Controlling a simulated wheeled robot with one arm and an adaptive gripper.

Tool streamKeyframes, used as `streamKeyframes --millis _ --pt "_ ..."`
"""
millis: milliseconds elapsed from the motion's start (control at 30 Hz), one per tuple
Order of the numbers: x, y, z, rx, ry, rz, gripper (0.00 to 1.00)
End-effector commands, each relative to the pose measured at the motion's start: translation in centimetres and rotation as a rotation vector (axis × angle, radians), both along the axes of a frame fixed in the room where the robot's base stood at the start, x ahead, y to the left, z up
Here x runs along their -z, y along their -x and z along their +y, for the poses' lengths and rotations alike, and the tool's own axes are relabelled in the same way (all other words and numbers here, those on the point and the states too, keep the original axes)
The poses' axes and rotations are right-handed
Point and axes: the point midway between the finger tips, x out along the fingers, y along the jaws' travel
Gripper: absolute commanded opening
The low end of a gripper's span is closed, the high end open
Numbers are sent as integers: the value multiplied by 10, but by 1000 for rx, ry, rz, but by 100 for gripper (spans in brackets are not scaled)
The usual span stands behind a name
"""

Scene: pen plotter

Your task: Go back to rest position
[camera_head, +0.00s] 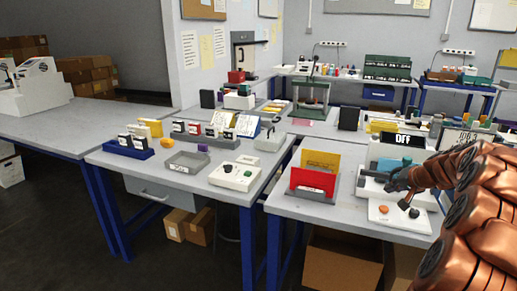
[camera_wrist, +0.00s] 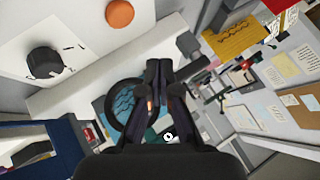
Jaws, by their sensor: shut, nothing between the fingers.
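My copper-coloured arm reaches in from the right edge in the head view. My dark gripper (camera_head: 393,184) is over the white pen plotter (camera_head: 377,183) on the right table. In the wrist view the fingers of my gripper (camera_wrist: 166,66) are together with nothing between them. The plotter's front panel carries a dark knob (camera_head: 405,204) and an orange button (camera_head: 383,210). The knob (camera_wrist: 45,62) and the orange button (camera_wrist: 120,13) also show in the wrist view. A display above the plotter reads "OFF" (camera_head: 403,139). My gripper and arm hide part of the plotter.
A red and yellow file holder (camera_head: 312,178) stands left of the plotter. A white control box (camera_head: 235,177) and a grey tray (camera_head: 188,163) are on the middle table. The left table (camera_head: 60,125) has a wide clear top. Cardboard boxes lie under the tables.

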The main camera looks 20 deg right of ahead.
Motion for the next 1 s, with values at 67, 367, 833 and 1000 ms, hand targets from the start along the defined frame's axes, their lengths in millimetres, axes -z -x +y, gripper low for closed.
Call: streamKeyframes --millis 67,367,833,1000 --pt "0 0 0 0 0 0 0" --pt "-5 -6 45 -68 -12 29 0" --pt "-5 39 275 -421 -56 276 0" --pt "0 88 346 -538 -42 398 0"
